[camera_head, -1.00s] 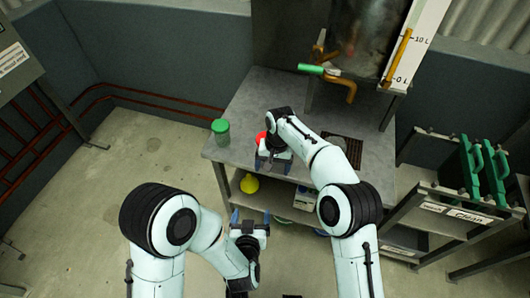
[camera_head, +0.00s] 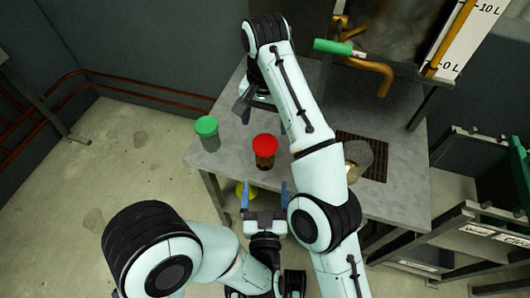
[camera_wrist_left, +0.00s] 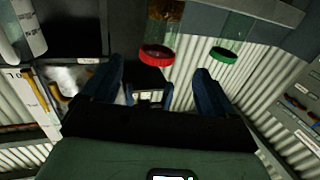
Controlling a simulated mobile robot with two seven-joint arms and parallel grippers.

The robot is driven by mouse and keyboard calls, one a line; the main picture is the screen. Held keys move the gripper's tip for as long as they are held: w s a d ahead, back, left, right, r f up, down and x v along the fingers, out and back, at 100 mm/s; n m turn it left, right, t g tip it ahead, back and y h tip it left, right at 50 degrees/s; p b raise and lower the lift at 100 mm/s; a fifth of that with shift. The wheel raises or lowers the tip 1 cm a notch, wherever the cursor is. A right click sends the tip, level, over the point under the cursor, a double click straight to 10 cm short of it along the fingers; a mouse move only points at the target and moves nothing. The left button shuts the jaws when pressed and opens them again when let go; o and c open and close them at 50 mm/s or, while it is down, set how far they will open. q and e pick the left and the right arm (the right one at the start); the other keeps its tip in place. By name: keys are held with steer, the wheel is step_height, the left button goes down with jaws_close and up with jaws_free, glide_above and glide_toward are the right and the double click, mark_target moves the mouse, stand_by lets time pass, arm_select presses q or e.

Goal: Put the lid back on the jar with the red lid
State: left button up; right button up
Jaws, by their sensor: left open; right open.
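The jar with the red lid (camera_head: 265,152) stands upright on the grey table, with dark brown contents. Its red lid sits on top and looks level, though I cannot tell if it is fully seated. In the left wrist view the picture is inverted, with the red lid (camera_wrist_left: 155,55) below the amber jar body. My right gripper (camera_head: 262,112) is open and empty behind the jar, apart from the lid; my arm partly hides it. My left gripper (camera_head: 264,190) is open and empty in front of the jar, its fingers pointing toward the table edge.
A green-lidded jar (camera_head: 207,134) stands left of the red-lidded one. A round see-through vessel (camera_head: 357,160) is on the right by the dark grate (camera_head: 376,150). The machine's green handle (camera_head: 332,47) juts over the table's back.

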mark_target(265, 148)
steer(key=shift+s+r, duration=0.1)
steer(key=shift+s, duration=0.1)
arm_select(q)
steer(key=w, duration=1.3)
arm_select(e)
steer(key=shift+w, duration=0.1)
